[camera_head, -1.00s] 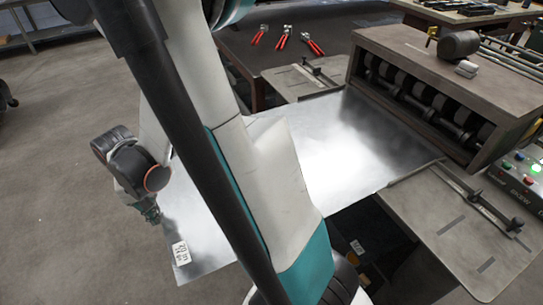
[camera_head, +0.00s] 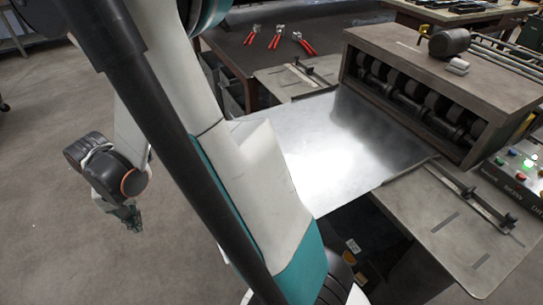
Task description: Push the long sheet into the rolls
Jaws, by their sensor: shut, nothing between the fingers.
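The long sheet (camera_head: 350,135), a shiny flat metal sheet, lies on the feed table in front of the machine. Its far edge reaches the row of dark rolls (camera_head: 408,92) inside the housing; I cannot tell how far it sits between them. My arm hides its trailing end and label. My gripper (camera_head: 133,221) is at the left, shut and empty, pointing down over the floor and apart from the visible part of the sheet.
Side guides stand on the feed table (camera_head: 452,228) at the near and far sides of the sheet. A control panel (camera_head: 520,180) with a lit green button is at the right. Red-handled tools (camera_head: 277,38) lie on a dark bench behind. Open floor lies at the left.

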